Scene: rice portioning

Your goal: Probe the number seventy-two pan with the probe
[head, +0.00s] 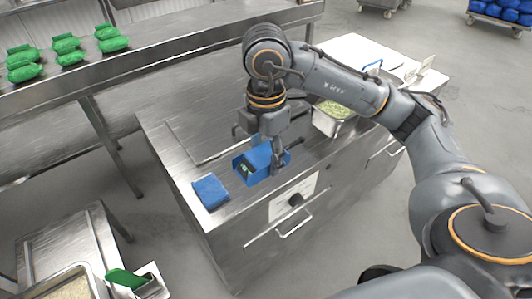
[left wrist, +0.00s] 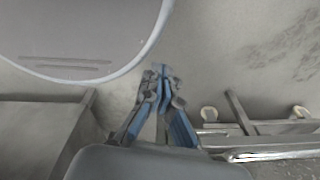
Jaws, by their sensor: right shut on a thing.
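My right gripper (head: 266,160) is shut on a blue device with a small dark-green face (head: 246,168), which looks like the probe. It holds the device over the front of the steel counter, and the fingers hide part of it. A steel pan with pale green contents (head: 335,110) sits on the counter behind my right arm. Another pan, with a grainy pale filling (head: 72,291), is cut off at the bottom left. I can read no number on either pan. My left gripper shows only in the left wrist view (left wrist: 162,72), with its fingertips together and nothing between them.
A folded blue cloth or pad (head: 210,191) lies at the counter's (head: 180,140) front left corner. Green packs (head: 68,48) stand on a steel bench at the upper left. Open floor lies between the counters.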

